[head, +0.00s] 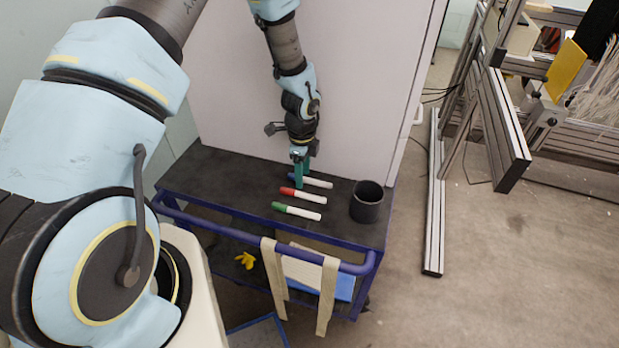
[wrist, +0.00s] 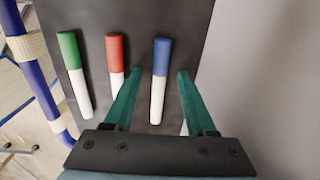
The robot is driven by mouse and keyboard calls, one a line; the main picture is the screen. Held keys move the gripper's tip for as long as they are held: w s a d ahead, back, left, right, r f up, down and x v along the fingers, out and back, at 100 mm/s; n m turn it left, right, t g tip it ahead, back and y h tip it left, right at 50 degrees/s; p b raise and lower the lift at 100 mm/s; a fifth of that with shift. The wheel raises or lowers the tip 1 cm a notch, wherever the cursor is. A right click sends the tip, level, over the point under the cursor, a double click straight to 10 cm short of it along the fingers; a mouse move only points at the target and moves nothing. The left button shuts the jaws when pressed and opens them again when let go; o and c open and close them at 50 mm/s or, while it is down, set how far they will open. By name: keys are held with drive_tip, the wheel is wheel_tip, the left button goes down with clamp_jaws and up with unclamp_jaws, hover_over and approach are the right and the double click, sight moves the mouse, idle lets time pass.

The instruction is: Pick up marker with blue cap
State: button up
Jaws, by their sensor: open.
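The marker with the blue cap (wrist: 159,82) lies on the dark cart top, with its white body toward my gripper in the wrist view. In the head view its white body (head: 318,183) shows, and its cap is partly hidden behind my fingers. My gripper (head: 301,184) is open, its teal fingers pointing down at the cart top. In the wrist view the gripper (wrist: 158,74) has one finger on each side of the blue-capped marker, with gaps on both sides. I cannot tell the exact height of the fingertips above the surface.
A red-capped marker (head: 303,195) and a green-capped marker (head: 297,211) lie beside it on the black cart top (head: 215,172). A dark cup (head: 367,202) stands to the right. A white panel (head: 370,90) rises behind. A blue rail (head: 240,236) edges the front.

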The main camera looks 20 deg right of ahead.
drive_tip(key=shift+c, duration=0.2)
clamp_jaws()
idle(0.3)
idle(0.5)
